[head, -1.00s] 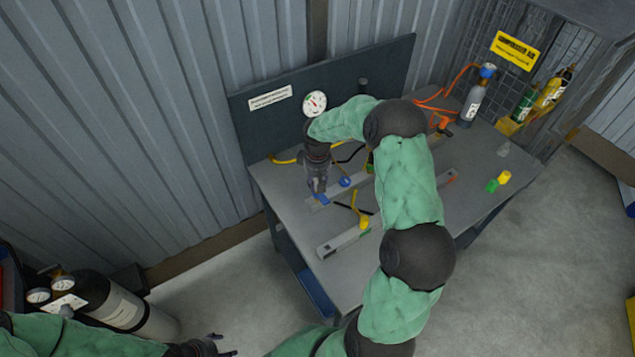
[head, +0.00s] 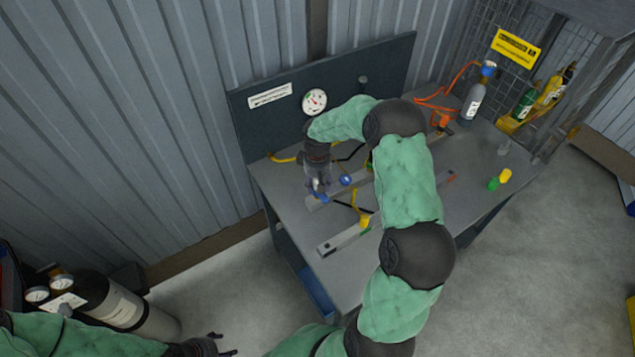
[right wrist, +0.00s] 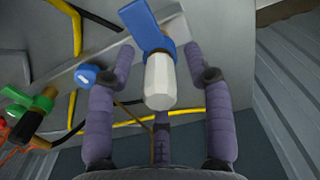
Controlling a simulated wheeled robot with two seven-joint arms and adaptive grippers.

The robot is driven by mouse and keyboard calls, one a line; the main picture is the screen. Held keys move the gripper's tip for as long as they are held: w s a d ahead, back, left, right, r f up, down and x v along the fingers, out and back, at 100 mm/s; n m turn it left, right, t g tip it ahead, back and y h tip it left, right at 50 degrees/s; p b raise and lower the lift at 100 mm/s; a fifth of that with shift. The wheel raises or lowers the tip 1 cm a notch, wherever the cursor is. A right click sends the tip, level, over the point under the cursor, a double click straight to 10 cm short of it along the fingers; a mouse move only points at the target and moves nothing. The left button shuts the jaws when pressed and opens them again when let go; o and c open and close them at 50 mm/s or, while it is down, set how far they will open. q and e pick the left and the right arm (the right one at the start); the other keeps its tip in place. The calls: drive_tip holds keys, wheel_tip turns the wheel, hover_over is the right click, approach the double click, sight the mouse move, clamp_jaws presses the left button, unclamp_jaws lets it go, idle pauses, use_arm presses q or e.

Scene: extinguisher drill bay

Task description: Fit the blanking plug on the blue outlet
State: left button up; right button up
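The blue outlet (right wrist: 140,22) shows in the right wrist view as a blue fitting with a pale faceted end (right wrist: 159,82) pointing towards the camera. In the head view, its blue part (head: 322,198) is at the near end of a grey bar on the bench. My right gripper (right wrist: 160,48) has its fingers spread on both sides of the fitting, with gaps visible. A round blue cap (right wrist: 88,75), perhaps the blanking plug, lies left of the fingers; it also shows in the head view (head: 345,180). A thin brown cord runs near it. My left gripper (head: 225,345) is open and empty, low over the floor.
Grey bars with yellow and green fittings (head: 365,222) lie on the bench (head: 410,205). A dark back panel with a gauge (head: 314,101) stands behind. A grey cylinder (head: 474,98) and orange hoses are at the back right.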

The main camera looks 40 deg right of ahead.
drive_tip(key=shift+r, duration=0.1)
wheel_tip(320, 180, up, 12)
drive_tip(key=shift+f, duration=0.1)
idle(0.5)
drive_tip(key=s+a+f+y+b, duration=0.2)
drive_tip(key=s+a+f+y, duration=0.1)
drive_tip(key=a+f, duration=1.6)
drive_tip(key=s+a+f+m+b, duration=0.1)
drive_tip(key=s+a+f, duration=0.5)
drive_tip(key=s, duration=0.2)
drive_tip(key=s+a+f+m+y+b, duration=0.1)
drive_tip(key=s+a+f, duration=0.5)
drive_tip(key=s, duration=0.3)
drive_tip(key=shift+s+a+f+m+b, duration=0.15)
drive_tip(key=shift+a+f+m+b, duration=0.05)
drive_tip(key=shift+f+m+b, duration=0.15)
